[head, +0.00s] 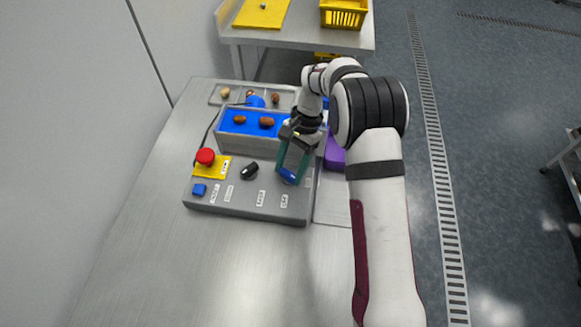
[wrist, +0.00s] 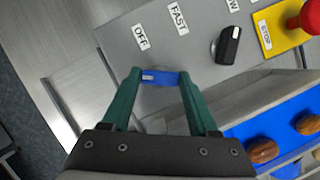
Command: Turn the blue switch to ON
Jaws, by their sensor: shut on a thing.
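The blue switch (head: 288,174) is a small bar knob at the right of the grey control panel (head: 236,207). In the wrist view the blue switch (wrist: 165,77) lies crosswise between the fingertips, with a white mark at its left end. My gripper (head: 292,168) has dark green fingers and reaches down onto it. In the wrist view my gripper (wrist: 160,80) is shut on the switch, one finger at each end. An OFF label (wrist: 140,36) sits just above the switch there; I cannot make out an ON label.
A black knob (head: 249,170), a red stop button (head: 205,157) on a yellow plate and a blue button (head: 199,189) share the panel. Behind is a blue belt (head: 251,122) with brown dates. A purple thing (head: 334,154) stands right of my gripper. The front table is clear.

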